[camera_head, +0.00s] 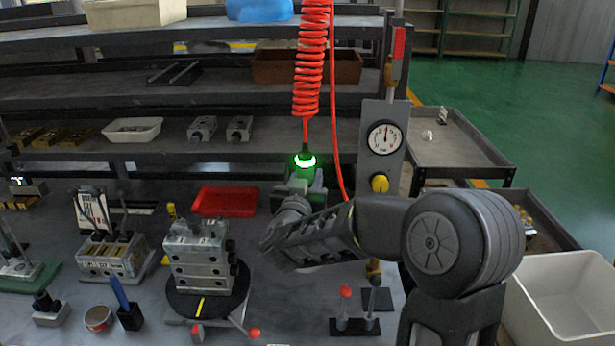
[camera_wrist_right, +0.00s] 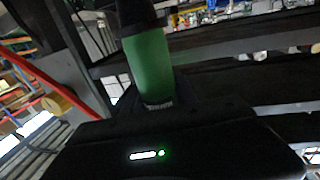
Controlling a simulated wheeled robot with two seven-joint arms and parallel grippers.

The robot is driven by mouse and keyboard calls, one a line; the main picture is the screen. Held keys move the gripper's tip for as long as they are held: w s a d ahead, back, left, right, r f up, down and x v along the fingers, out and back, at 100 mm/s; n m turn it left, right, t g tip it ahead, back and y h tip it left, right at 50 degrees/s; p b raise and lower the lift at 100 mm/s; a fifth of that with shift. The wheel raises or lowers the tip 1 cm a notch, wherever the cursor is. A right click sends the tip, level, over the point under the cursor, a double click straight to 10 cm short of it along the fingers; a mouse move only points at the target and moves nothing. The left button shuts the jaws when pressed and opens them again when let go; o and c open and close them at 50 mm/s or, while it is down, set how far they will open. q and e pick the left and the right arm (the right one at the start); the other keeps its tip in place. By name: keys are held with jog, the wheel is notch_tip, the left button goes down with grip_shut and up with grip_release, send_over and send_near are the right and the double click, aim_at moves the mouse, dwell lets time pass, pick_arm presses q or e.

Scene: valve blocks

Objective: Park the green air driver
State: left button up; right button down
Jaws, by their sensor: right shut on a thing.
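The green air driver (camera_head: 305,161) hangs below a red coiled hose (camera_head: 310,70) at the middle of the bench, its top glowing bright green. My right gripper (camera_head: 303,184) is shut on the driver, with my right arm reaching in from the right. In the right wrist view the driver (camera_wrist_right: 150,65) shows as a green cylinder with a black top, nearly upright; its lower end is hidden by my dark gripper housing. My left gripper is in neither view.
A gauge panel (camera_head: 384,140) with a yellow knob stands right of the driver. A valve block (camera_head: 200,257) sits on a round black turntable left of my arm. A red tray (camera_head: 225,202) lies behind it. A white bin (camera_head: 562,300) is at the right.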

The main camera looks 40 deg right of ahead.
notch_tip(320, 180, down, 7)
jog(key=b, duration=0.5)
jog(key=shift+f+b, duration=0.15)
jog(key=shift+b, duration=0.25)
dwell(2.2)
jog(key=c, duration=1.1)
grip_release()
jog(key=shift+o, duration=1)
jog(key=v, duration=0.8)
jog(key=shift+w, duration=0.1)
